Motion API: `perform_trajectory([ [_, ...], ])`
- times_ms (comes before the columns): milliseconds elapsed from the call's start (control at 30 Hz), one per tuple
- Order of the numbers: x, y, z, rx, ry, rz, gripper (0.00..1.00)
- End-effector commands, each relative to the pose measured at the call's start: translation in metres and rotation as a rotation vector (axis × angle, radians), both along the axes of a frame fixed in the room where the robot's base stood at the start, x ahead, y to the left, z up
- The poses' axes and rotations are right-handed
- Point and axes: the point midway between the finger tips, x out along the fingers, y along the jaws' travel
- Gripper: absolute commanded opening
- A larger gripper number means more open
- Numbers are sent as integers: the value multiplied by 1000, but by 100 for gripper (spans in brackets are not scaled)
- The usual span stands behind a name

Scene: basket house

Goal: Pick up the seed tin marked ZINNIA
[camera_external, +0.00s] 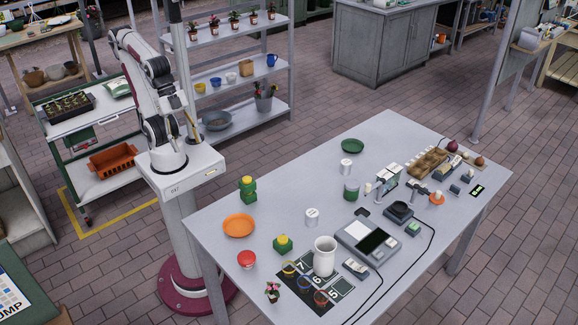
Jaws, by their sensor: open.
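Several small cylindrical containers stand upright on the grey table (205,232). One white tin (312,217) is near the table's middle. Another white tin (346,168) stands farther back, below the green plate. My gripper (166,98) is at the end of my folded arm, left of and well away from the table's tins. It is small and dark in this view, open, with nothing visible in it.
A scale (368,241) and cables are right of middle. Small devices and a wooden tray (427,163) crowd the right. The back left is clear.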

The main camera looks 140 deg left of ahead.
Motion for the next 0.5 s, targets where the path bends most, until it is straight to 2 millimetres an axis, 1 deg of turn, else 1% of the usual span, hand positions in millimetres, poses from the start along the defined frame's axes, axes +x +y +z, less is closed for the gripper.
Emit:
perform_trajectory([
  [333,2,0,0,-3,-2,1,53],
  [500,15,-3,0,-15,-14,5,53],
])
